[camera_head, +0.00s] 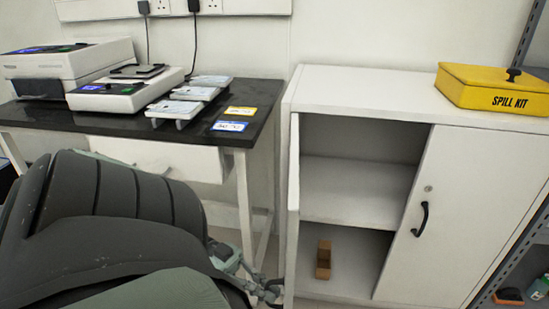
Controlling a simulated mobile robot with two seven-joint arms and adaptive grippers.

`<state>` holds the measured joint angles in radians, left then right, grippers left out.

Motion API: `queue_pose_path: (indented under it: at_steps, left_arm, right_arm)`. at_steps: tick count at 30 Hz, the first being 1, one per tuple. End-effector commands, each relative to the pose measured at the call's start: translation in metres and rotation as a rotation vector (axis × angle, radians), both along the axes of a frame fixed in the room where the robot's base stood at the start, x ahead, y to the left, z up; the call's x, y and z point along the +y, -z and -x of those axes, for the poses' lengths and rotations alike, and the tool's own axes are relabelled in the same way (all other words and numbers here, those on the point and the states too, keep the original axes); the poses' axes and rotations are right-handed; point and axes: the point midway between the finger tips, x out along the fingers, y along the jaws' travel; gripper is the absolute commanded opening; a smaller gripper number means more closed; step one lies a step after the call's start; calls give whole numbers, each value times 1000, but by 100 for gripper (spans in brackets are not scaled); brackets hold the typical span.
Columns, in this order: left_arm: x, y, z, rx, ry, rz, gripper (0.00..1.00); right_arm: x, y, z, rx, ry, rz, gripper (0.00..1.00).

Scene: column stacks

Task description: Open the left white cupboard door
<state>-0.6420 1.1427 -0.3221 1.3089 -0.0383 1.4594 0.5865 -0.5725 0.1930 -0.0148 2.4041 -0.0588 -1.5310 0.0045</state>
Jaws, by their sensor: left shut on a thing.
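The white cupboard (360,84) stands at the right. Its left door (293,170) stands swung out towards me and shows nearly edge-on, so the left half of the cupboard is open. My left gripper (268,289) is low in the picture, at the outer face of this door. It is shut at the door's handle, which is mostly hidden by the fingers. The right door (455,200) is closed, with a black handle (420,219) and a round lock. My right gripper is out of view.
Inside are a shelf (350,188) and a small brown box (323,260). A yellow spill kit (490,88) sits on top. Left of the cupboard is a black-topped bench (262,95) with instruments. A grey rack (515,270) stands at the right edge.

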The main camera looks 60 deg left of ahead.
Motion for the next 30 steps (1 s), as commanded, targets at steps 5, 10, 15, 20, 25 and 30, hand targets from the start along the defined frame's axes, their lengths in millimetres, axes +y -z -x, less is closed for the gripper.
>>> queue_pose_path:
  at_steps: [5, 10, 15, 20, 25, 30]
  left_arm:
    - [0, 0, 1, 3, 0, 5, 0]
    - [-1, 0, 1, 3, 0, 5, 0]
    - [-1, 0, 1, 3, 0, 3, 18]
    - [0, 0, 0, 1, -1, 3, 18]
    - [9, 1, 4, 3, -3, -1, 18]
    - [37, 1, 16, 3, -4, -2, 18]
  right_arm:
    - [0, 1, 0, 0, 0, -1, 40]
    - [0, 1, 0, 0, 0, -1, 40]
    - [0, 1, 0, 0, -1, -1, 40]
    - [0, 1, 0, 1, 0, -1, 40]
    - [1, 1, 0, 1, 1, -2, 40]
    - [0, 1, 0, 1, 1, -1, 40]
